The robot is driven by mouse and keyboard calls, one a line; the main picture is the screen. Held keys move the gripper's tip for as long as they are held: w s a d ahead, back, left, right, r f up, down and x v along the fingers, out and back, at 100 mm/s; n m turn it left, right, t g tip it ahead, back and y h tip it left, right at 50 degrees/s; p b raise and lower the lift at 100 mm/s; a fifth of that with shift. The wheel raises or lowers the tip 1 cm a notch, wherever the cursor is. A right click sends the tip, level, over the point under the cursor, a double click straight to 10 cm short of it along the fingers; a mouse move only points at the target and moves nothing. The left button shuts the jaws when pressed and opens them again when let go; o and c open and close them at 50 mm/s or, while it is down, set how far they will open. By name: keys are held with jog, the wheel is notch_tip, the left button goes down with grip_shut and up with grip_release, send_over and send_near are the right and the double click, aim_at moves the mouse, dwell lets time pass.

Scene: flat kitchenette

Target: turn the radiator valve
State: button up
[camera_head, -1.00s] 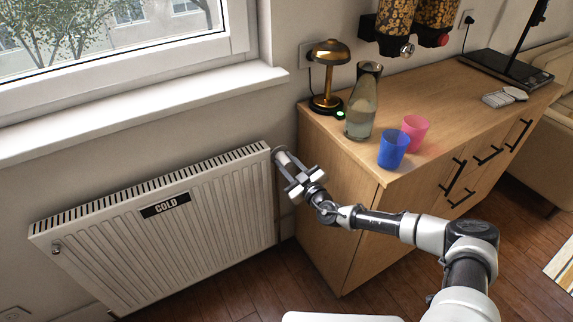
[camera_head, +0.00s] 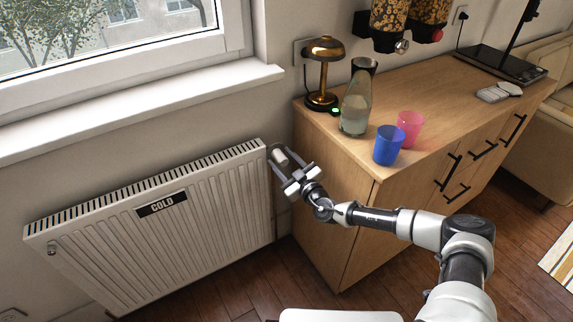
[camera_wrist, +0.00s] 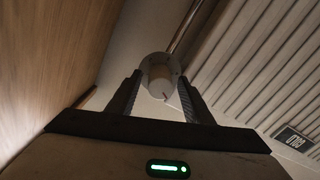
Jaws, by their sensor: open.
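The radiator (camera_head: 130,250) is a white ribbed panel under the window, with a black sign (camera_head: 162,204) reading "COLD". The radiator valve is a pale round knob at its right end (camera_head: 280,157), in the narrow space beside the cabinet. My gripper (camera_head: 290,167) is open at the knob in the head view. In the wrist view the valve knob (camera_wrist: 160,72) shows end-on, with a dark mark on its face. The two dark fingers of my gripper (camera_wrist: 160,92) stand to its left and right, apart from each other. I cannot tell whether either touches it.
The wooden cabinet (camera_head: 330,215) stands close to the right of the valve. On it are a brass lamp (camera_head: 323,75), a glass bottle (camera_head: 356,105), a blue cup (camera_head: 389,146) and a pink cup (camera_head: 410,128). The window sill (camera_head: 130,110) runs above the radiator.

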jog(key=p+v, duration=0.2)
jog(key=v, duration=1.5)
jog(key=shift+s, duration=0.25)
jog(key=shift+d+r, duration=0.1)
